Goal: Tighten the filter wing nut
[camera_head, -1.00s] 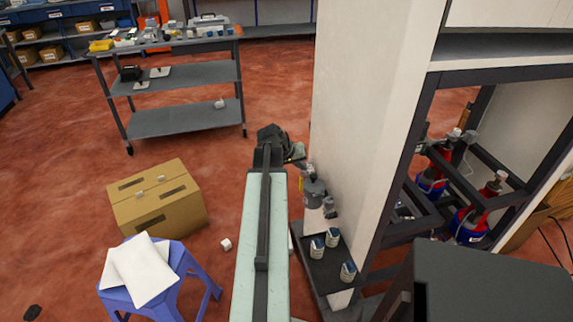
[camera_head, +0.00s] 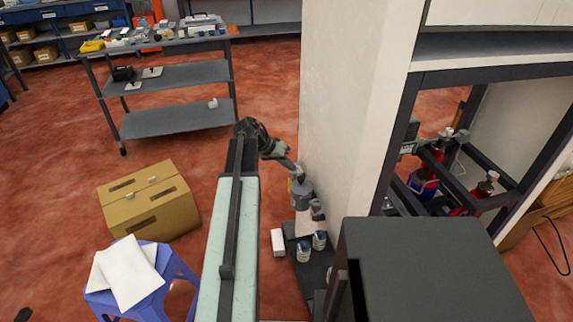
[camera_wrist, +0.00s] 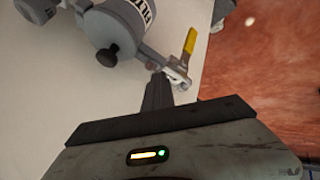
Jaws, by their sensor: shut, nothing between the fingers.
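A grey filter housing (camera_head: 303,193) is mounted on the side of the pale cabinet wall. It shows at the top of the wrist view (camera_wrist: 130,18) with part of a printed label and a black knob (camera_wrist: 107,54) on its end. A valve with a yellow lever (camera_wrist: 190,42) sits on the pipe beside it. I cannot clearly make out which part is the wing nut. My gripper (camera_head: 292,167) is beside the filter assembly. In the wrist view my gripper (camera_wrist: 158,88) is shut and empty, its tips close to the valve body; contact is unclear.
The cabinet wall (camera_head: 335,110) stands right of my arm. A dark tray (camera_head: 318,268) with small blue-topped containers lies below the filter. A dark box (camera_head: 430,270) fills the lower right. A cardboard box (camera_head: 150,205) and a blue stool (camera_head: 175,270) stand left; red floor is open between.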

